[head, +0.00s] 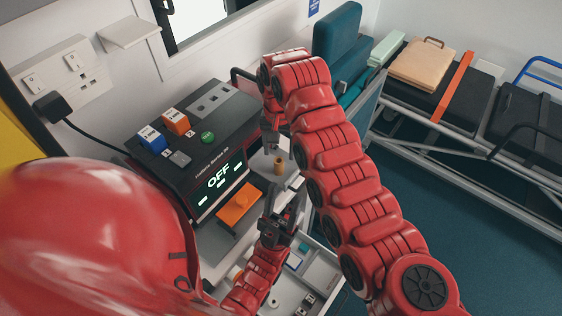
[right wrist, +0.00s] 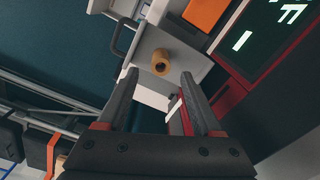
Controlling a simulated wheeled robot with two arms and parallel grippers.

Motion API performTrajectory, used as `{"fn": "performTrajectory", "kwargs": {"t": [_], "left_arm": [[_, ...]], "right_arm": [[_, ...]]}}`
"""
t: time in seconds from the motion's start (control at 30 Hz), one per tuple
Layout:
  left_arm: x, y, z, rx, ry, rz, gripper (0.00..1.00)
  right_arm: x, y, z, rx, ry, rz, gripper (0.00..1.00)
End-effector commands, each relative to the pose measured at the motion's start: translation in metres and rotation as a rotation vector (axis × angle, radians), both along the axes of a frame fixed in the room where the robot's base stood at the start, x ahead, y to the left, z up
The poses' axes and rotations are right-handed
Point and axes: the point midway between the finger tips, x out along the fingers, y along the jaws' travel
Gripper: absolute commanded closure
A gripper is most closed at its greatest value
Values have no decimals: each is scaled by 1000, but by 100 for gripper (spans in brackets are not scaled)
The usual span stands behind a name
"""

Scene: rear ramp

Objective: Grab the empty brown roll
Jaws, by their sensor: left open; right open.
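The empty brown roll (head: 279,165) stands upright on a light shelf beside the black printer-like machine. In the right wrist view the roll (right wrist: 161,62) shows its dark open core and lies ahead, between the lines of the two fingers. My right gripper (head: 284,147) is open above the roll, with its fingers apart from it; it also shows open and empty in the right wrist view (right wrist: 158,80). My left gripper (head: 285,197) is open and empty, lower in the head view, in front of the roll and near the orange tray.
The black machine (head: 240,115) with an "OFF" display stands left of the roll. An orange piece (head: 238,205) juts from its front. An open drawer (head: 318,285) with small items lies below. A stretcher (head: 455,95) and teal seat (head: 337,45) stand beyond; the floor (head: 455,240) at right is clear.

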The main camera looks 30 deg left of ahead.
Motion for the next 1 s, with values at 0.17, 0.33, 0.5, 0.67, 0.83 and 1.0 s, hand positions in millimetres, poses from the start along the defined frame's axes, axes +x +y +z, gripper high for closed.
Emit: {"fn": "performTrajectory", "kwargs": {"t": [0.17,0.33,0.5,0.67,0.83,1.0], "left_arm": [[0,0,5,0,0,0,50],[0,0,21,0,0,0,50],[0,0,33,0,0,0,50],[0,0,32,0,0,0,50],[0,0,32,0,0,0,50],[0,0,32,0,0,0,50]], "right_arm": [[-1,0,-8,-3,2,0,33],[-2,0,-21,-3,3,0,33],[-2,1,-50,-3,1,-1,33],[-1,1,-60,-2,1,-2,33],[-1,1,-59,-1,1,-2,44],[-1,1,-59,-1,0,-2,74]]}}
